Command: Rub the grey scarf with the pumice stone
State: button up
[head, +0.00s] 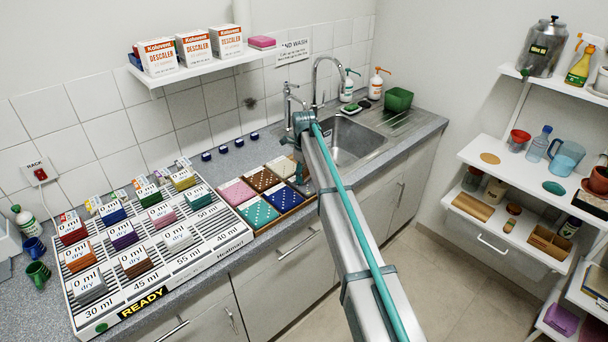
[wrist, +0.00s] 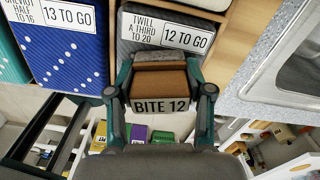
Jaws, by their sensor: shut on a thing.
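The grey scarf (wrist: 130,47) lies folded in the right front compartment of a wooden tray. Its labels read "TWILL A THIRD TO 20" and "12 TO GO". In the head view my arm covers most of it. My gripper (wrist: 160,92) is shut on a brown block with a "BITE 12" label, which looks like the pumice stone (wrist: 160,80). The stone is over the near part of the grey scarf in the wrist view and hides that part. I cannot tell whether they touch.
A blue dotted scarf (wrist: 65,55), labelled "13 TO GO", lies to the left. The tray also holds a teal scarf (head: 256,212) and a pink one (head: 236,191). A rack with several coloured blocks (head: 215,255) stands left; the sink (head: 350,140) is right.

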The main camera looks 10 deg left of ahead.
jog(key=shift+s+d, duration=0.15)
jog(key=shift+s+d, duration=1.85)
jog(key=shift+d, duration=0.1)
jog(key=shift+r, duration=0.1)
jog(key=shift+r+p, duration=1)
jog(key=shift+r, duration=0.95)
